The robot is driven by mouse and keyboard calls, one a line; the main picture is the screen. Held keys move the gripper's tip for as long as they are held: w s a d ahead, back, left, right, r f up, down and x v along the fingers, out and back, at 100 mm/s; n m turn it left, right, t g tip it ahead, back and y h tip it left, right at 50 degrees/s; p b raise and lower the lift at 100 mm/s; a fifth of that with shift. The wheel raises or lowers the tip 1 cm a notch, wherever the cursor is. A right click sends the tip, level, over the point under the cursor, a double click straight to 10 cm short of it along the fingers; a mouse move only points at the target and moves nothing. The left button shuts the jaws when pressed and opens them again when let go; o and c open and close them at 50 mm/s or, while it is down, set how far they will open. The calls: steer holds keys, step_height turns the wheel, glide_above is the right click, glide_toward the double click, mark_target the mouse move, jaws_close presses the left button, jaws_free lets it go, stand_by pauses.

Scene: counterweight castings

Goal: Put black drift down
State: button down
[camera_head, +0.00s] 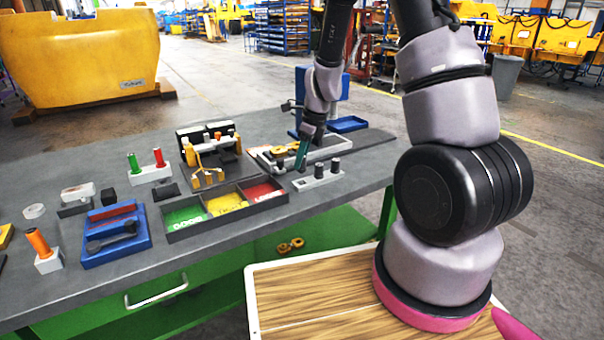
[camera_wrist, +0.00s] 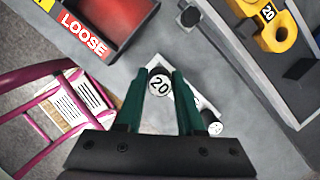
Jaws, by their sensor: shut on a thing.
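My gripper (camera_head: 301,160) points down over the bench near the left end of a pale grey rack (camera_head: 308,184). Its green fingers (camera_wrist: 160,95) are shut on the black drift (camera_wrist: 159,84), a dark cylinder whose white end reads 20. In the head view the fingers hide the held drift. Two other black drifts stand upright in the rack, one near its middle (camera_head: 319,170) and one at its right end (camera_head: 335,164). In the wrist view a white-ended one shows right of the fingers (camera_wrist: 214,128). I cannot tell whether the held drift touches the rack.
A sorting tray (camera_head: 172,236) with green, yellow and red compartments lies left of the rack; the red one is marked LOOSE (camera_wrist: 84,35). A yellow casting marked 20 (camera_wrist: 272,36) lies beyond my gripper. A blue stand (camera_head: 335,95) rises behind. Bare bench lies right of the rack.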

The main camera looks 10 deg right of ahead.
steer(key=shift+f, duration=2.15)
steer(key=c, duration=0.5)
jaws_free()
steer(key=shift+f, duration=0.2)
steer(key=shift+r, duration=0.1)
steer(key=v, duration=1.2)
step_height(320, 180, up, 10)
steer(key=n+t, duration=0.1)
steer(key=n, duration=0.4)
glide_above(301, 170)
steer(key=s+d, duration=0.4)
steer(key=s+r+n+t, duration=0.1)
steer(key=s+r+n, duration=0.4)
steer(key=s+d+r+n+t, duration=0.1)
steer(key=s+r+n+t, duration=0.1)
steer(key=s+r+n, duration=0.3)
steer(key=s+d+r+n+t, duration=0.1)
steer(key=s+r+n, duration=0.4)
steer(key=s, duration=0.1)
steer(key=shift+s+d+n+h, duration=0.15)
steer(key=shift+s+n+h, duration=0.15)
steer(key=shift+s+n, duration=0.1)
